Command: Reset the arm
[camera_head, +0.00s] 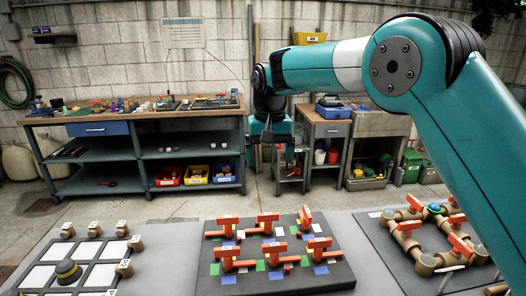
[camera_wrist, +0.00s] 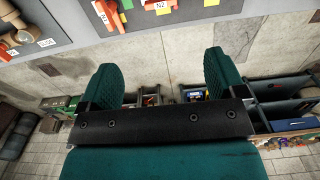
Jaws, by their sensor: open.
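My teal arm reaches in from the right of the head view, with its elbow high and its forearm running left. My gripper (camera_head: 272,162) hangs from the wrist, fingers downward, in front of the gap between the workbench and the small cabinet. In the wrist view my gripper (camera_wrist: 160,72) shows two teal padded fingers set wide apart with nothing between them. It is open and empty, clear of the table and of everything on it.
The near grey table holds a black board with red-handled valves (camera_head: 270,225), a pipe loop (camera_head: 411,242) at right and a white-panelled board (camera_head: 80,262) at left. Behind stand a cluttered workbench (camera_head: 112,128) and a small cabinet (camera_head: 328,130). Concrete floor lies between.

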